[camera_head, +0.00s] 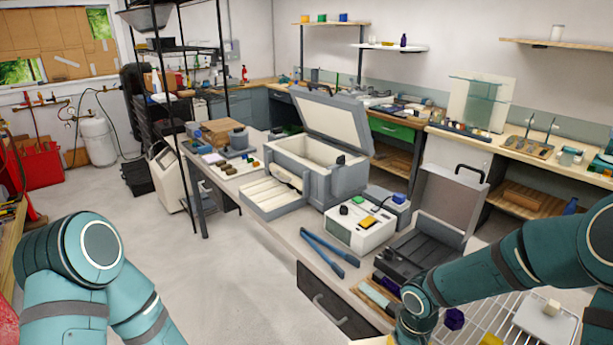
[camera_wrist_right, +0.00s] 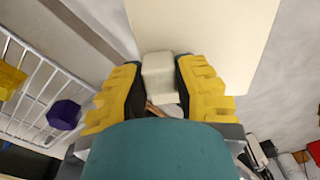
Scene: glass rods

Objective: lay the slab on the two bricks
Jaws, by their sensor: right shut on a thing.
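In the wrist view a large flat cream slab (camera_wrist_right: 215,40) fills the top, close to the camera. My right gripper (camera_wrist_right: 160,80) has its yellow fingers shut on a pale block-shaped knob (camera_wrist_right: 158,72), which appears to belong to the slab. In the head view my right arm reaches down at the lower right, its gripper out of frame. My left arm is at the lower left, its gripper out of frame. I cannot clearly make out the two bricks.
The wire rack (camera_head: 510,303) also holds a purple hexagonal piece (camera_head: 454,318) and a yellow piece (camera_head: 490,339). Blue-handled tongs (camera_head: 330,253), a white device (camera_head: 360,226) and an open grey case (camera_head: 428,240) crowd the bench. The floor at left is clear.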

